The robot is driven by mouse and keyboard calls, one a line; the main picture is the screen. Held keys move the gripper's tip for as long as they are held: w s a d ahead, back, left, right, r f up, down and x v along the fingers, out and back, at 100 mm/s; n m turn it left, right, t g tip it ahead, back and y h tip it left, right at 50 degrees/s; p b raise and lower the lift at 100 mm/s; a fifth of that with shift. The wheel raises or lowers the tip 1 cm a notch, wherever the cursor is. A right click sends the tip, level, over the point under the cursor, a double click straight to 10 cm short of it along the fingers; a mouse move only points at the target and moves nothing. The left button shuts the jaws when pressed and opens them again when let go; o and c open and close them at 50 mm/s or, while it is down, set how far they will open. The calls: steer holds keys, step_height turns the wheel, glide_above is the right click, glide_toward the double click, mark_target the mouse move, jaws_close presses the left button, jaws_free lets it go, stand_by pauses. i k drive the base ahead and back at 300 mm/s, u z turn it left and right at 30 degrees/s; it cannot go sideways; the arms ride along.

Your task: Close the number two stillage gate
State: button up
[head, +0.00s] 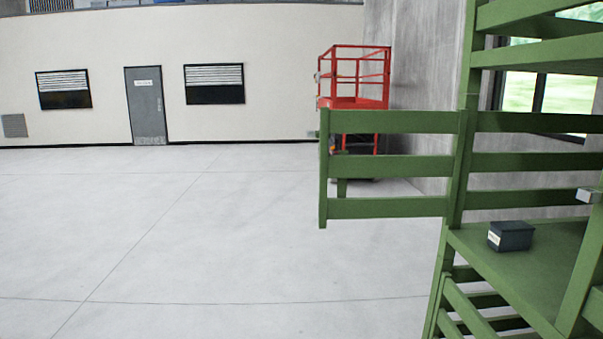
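A green slatted gate (390,165) stands open on the green stillage (470,235) at the right of the head view. The gate has three horizontal bars and an end upright, and juts out to the left from the stillage's corner post. A small grey metal fitting (590,195) sits on the stillage's near post at the right edge; I cannot tell if it is a latch. No number shows on the gate or stillage. My gripper is not in view.
A dark box with a white label (511,236) sits on the stillage's deck. A red lift platform (355,80) stands behind the gate, by the concrete wall. A grey door (146,105) is in the far wall. The pale floor (180,240) at left and centre is clear.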

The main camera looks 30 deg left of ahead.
mark_target(342, 167)
steer(key=u, duration=1.75)
steer(key=i, duration=5.45)
steer(key=z, duration=4.2)
steer(key=i, duration=0.5)
steer(key=u, duration=0.05)
